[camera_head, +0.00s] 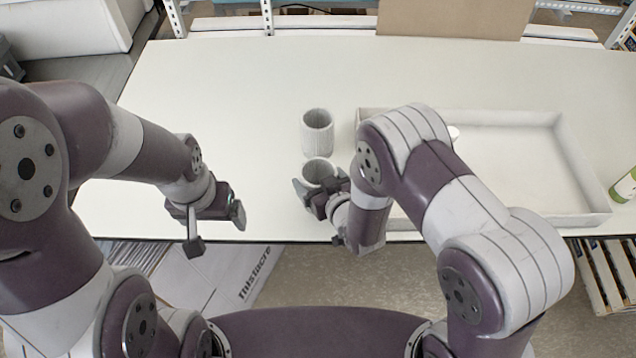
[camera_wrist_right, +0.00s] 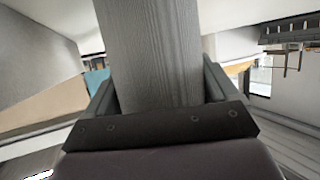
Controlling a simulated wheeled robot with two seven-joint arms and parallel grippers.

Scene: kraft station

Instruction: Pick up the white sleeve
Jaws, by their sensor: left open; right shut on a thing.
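A white, ribbed, hollow sleeve (camera_head: 319,170) is at the front middle of the table, and my right gripper (camera_head: 320,186) is shut on it. In the right wrist view the sleeve (camera_wrist_right: 152,55) fills the space between the fingers. I cannot tell whether it touches the table. A second white sleeve (camera_head: 317,132) stands upright just behind it, with its open top showing. My left gripper (camera_head: 217,226) is open and empty at the table's front edge, left of the sleeves.
A shallow white tray (camera_head: 585,165) lies on the right of the table (camera_head: 220,85), partly hidden behind my right arm. The table's left and back are clear.

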